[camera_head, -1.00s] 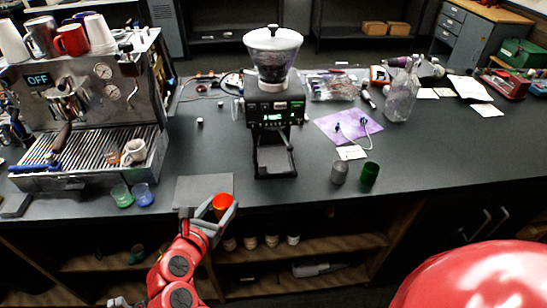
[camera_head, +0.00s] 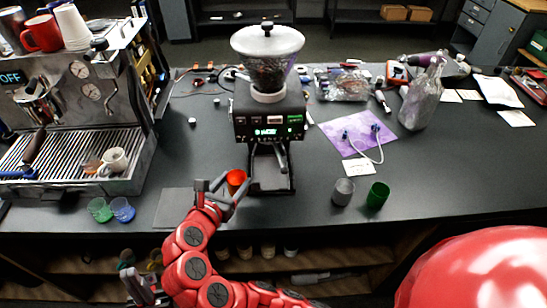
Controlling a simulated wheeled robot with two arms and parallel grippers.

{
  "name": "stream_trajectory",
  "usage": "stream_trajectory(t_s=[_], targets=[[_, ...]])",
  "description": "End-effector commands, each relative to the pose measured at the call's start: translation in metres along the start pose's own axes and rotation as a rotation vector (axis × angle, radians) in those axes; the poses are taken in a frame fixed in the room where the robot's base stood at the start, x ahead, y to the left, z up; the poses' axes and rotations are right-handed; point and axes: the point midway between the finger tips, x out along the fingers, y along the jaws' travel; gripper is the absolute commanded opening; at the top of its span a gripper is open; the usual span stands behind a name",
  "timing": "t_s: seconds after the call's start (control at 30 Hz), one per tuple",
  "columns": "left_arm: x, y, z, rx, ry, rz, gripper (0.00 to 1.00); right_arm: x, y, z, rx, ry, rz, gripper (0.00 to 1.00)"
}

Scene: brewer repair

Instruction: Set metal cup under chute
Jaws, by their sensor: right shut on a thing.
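The grinder (camera_head: 268,122) stands mid-counter, with its chute (camera_head: 281,152) above a dark tray base (camera_head: 271,187). My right gripper (camera_head: 228,188) is shut on an orange-red cup (camera_head: 236,180), its fingers on either side. The cup looks upright, just left of the grinder's base, not under the chute. Whether it touches the counter I cannot tell. A grey, metal-looking cup (camera_head: 343,191) stands on the counter right of the grinder, beside a green cup (camera_head: 377,195). My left gripper (camera_head: 140,284) is low at the left, below the counter edge; its jaws are unclear.
An espresso machine (camera_head: 75,110) stands at the left, with green (camera_head: 100,210) and blue (camera_head: 122,209) glasses before it. A grey mat (camera_head: 176,206) lies near the front edge. A purple sheet (camera_head: 352,133) with a tube lies right of the grinder. The right front counter is clear.

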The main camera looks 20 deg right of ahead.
Motion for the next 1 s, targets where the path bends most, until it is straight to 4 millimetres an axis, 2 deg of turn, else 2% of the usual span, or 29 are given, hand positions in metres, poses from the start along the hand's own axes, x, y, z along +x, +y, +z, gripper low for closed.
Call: stream_trajectory(t_s=[0.23, 0.3, 0.6, 0.87, 1.0], targets=[[-0.011, 0.001, 0.002, 0.000, 0.000, 0.000, 0.00, 0.045, -0.014, 0.008, 0.001, -0.004, -0.006, 0.00], [-0.001, 0.000, 0.000, 0.000, -0.001, 0.000, 0.00, 0.057, -0.018, 0.014, 0.001, 0.002, -0.008, 0.00], [0.017, -0.001, -0.003, 0.000, 0.000, 0.000, 0.00, 0.116, -0.033, 0.027, 0.001, 0.003, -0.006, 0.00], [0.024, -0.001, -0.004, 0.000, 0.000, 0.000, 0.00, 0.142, -0.040, 0.030, 0.001, 0.003, -0.006, 0.00], [0.032, -0.002, -0.005, 0.000, 0.000, 0.000, 0.00, 0.149, -0.039, 0.010, -0.004, 0.006, -0.003, 0.00]])
